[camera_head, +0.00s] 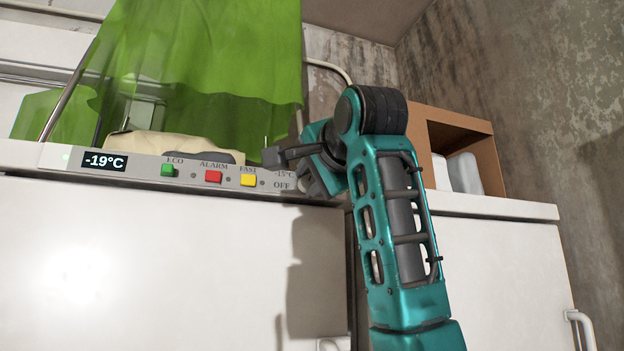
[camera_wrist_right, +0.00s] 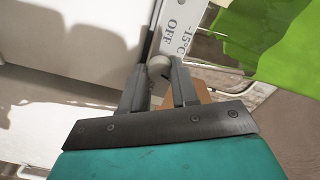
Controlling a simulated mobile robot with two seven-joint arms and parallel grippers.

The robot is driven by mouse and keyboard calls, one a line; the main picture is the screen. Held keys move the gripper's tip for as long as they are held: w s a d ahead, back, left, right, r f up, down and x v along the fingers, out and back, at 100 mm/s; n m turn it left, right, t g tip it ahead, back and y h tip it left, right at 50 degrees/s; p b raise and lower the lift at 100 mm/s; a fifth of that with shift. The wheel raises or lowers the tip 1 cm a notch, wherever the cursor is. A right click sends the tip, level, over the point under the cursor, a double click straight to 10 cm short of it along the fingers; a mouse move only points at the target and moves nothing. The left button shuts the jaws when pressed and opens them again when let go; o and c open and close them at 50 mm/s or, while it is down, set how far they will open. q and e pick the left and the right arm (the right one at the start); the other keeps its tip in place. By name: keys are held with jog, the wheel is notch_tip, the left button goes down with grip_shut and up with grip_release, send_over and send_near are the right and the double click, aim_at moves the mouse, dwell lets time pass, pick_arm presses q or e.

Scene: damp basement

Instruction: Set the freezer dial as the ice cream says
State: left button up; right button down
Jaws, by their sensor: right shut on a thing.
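The freezer's control strip (camera_head: 140,164) runs along the top front edge of the white freezer (camera_head: 150,260). Its display (camera_head: 104,161) reads -19°C. My right gripper (camera_head: 288,166) is at the strip's right end and hides the dial in the head view. In the right wrist view, my right gripper (camera_wrist_right: 159,76) is shut on the round grey dial (camera_wrist_right: 158,64), one finger on each side. The marks "-15°C" and "OFF" show beside the dial; its pointer and the other marks cannot be made out. No ice cream is recognisable. My left gripper is not in view.
Green (camera_head: 167,171), red (camera_head: 213,177) and yellow (camera_head: 248,180) buttons, labelled ECO, ALARM and FAST, sit left of the dial. A green cloth (camera_head: 210,70) hangs above the strip. An open brown box (camera_head: 455,125) stands on the right.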

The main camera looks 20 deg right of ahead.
jog(key=shift+m, duration=1.1)
jog(key=c, duration=0.8)
grip_release()
jog(key=shift+c, duration=0.2)
jog(key=s+b, duration=0.3)
jog(key=s, duration=1)
jog(key=shift+d+r, duration=0.15)
jog(key=shift+d, duration=0.05)
